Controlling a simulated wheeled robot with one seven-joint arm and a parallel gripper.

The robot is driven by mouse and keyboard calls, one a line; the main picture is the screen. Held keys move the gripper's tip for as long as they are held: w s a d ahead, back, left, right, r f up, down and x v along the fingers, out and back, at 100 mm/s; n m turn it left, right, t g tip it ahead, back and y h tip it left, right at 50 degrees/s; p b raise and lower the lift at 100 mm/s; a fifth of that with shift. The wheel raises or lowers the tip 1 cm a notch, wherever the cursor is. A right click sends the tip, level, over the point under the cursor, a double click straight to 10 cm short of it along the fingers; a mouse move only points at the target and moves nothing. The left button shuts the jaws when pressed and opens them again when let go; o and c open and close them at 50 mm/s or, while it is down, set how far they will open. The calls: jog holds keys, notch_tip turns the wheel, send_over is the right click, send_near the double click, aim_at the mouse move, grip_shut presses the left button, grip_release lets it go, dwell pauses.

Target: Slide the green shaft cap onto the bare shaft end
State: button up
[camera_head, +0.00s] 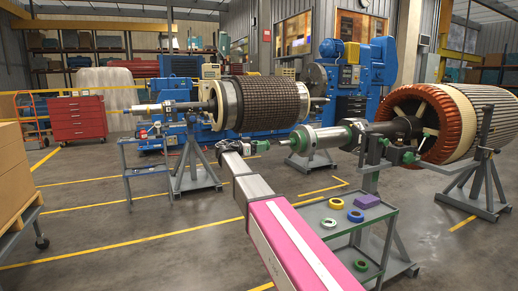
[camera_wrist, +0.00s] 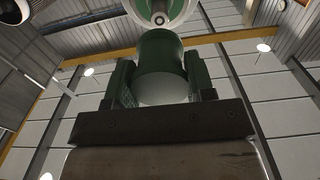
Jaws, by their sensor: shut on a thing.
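My gripper (camera_head: 262,146) is shut on the green shaft cap (camera_wrist: 160,52), which sits between both fingers in the wrist view. In the head view the cap is too small to tell clearly from the gripper. The shaft (camera_head: 322,137) of the right-hand rotor points left, and its end lies close to my gripper's tip. In the wrist view a pale round shaft end (camera_wrist: 160,16) shows just beyond the cap, partly cut off by the top edge. I cannot tell whether cap and shaft touch.
A grey cart (camera_head: 345,230) stands below the shaft, with several coloured rings and a purple block (camera_head: 367,201) on it. Another rotor (camera_head: 262,103) rests on a stand (camera_head: 193,170) behind my arm. A small blue cart (camera_head: 145,165) stands left. Open floor lies front left.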

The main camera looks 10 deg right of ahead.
aim_at(280, 144)
jog(key=shift+x, duration=2.45)
jog(key=shift+x, duration=3.45)
jog(key=o, duration=1.3)
jog(key=shift+f, duration=0.1)
jog(key=shift+s+a, duration=0.1)
